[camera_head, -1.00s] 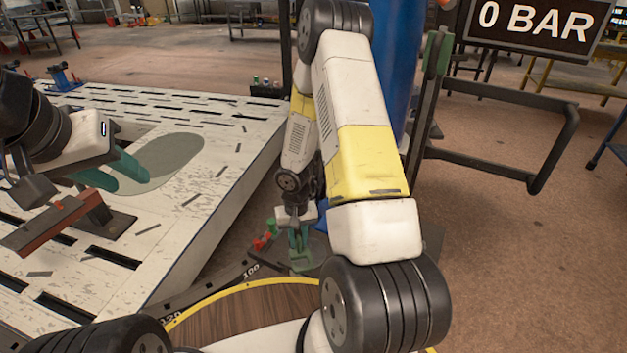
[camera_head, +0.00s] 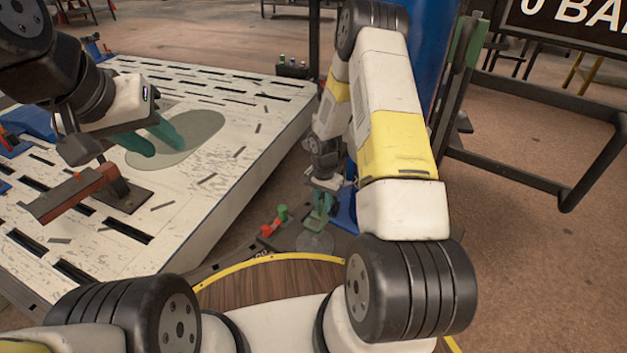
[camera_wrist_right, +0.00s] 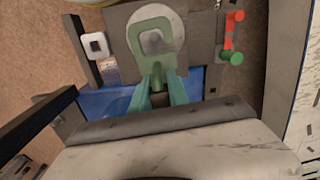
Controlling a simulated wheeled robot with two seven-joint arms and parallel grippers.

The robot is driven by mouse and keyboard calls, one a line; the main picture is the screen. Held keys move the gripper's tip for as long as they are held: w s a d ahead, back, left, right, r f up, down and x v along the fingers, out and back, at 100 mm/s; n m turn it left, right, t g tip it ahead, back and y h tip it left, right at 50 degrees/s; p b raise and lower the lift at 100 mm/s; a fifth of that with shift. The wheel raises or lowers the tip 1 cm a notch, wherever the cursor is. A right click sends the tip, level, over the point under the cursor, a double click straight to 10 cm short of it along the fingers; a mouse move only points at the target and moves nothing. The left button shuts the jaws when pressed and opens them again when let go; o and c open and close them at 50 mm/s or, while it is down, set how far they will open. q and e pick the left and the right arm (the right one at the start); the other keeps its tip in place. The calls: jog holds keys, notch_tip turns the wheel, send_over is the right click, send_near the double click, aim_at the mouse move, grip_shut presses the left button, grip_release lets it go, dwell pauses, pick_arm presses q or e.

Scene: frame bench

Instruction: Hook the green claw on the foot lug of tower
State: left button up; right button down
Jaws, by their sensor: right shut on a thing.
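My right gripper (camera_head: 318,212) is low beside the bench, near the floor. In the right wrist view its teal fingers (camera_wrist_right: 159,92) are shut on the green claw (camera_wrist_right: 151,48), a lighter green loop-shaped piece. The claw overlaps a round grey disc (camera_wrist_right: 171,20) in that view; I cannot tell whether they touch. A pale square ring (camera_wrist_right: 95,45), possibly the foot lug, is left of the claw and apart from it. The blue tower (camera_head: 398,70) is partly hidden behind my right arm. My left gripper (camera_head: 152,138) has its teal fingers apart and empty above the bench.
A red and green fitting (camera_wrist_right: 231,38) lies right of the claw. The slotted white bench (camera_head: 205,205) fills the left, with a red-brown bar on a stand (camera_head: 75,190). A dark rail frame (camera_head: 540,110) stands at right. Open floor shows beyond it.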

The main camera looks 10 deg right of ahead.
jog(key=shift+f, duration=4.8)
jog(key=c, duration=1.2)
grip_release()
jog(key=shift+r, duration=3.9)
